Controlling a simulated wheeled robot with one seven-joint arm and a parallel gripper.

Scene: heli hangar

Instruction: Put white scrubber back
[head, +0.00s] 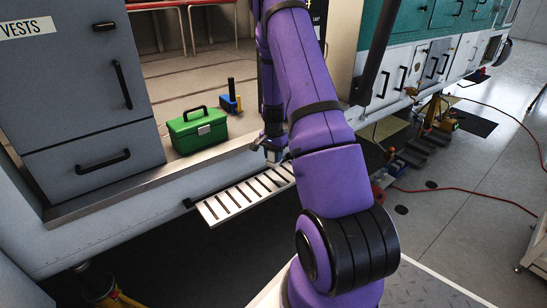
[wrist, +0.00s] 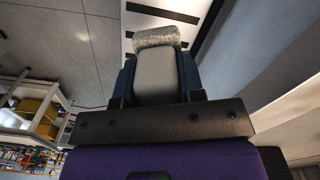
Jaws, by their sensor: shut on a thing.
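My gripper (wrist: 156,72) is shut on the white scrubber (wrist: 156,78), which has a pale grey body and a rough, speckled whitish end (wrist: 157,38) pointing away from the wrist. The dark fingers press on both its sides. In the head view my gripper (head: 272,156) is low, by the edge of the hangar-side doorway floor, near the inner end of the slatted step. The scrubber is mostly hidden there by my gripper and arm.
A green toolbox (head: 197,130) sits on the doorway floor left of my gripper. Behind it stands a blue and yellow item (head: 231,104) with a black upright handle. A white slatted step (head: 246,194) juts out below. Grey cabinets (head: 75,90) stand left; a red hose (head: 475,190) lies right.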

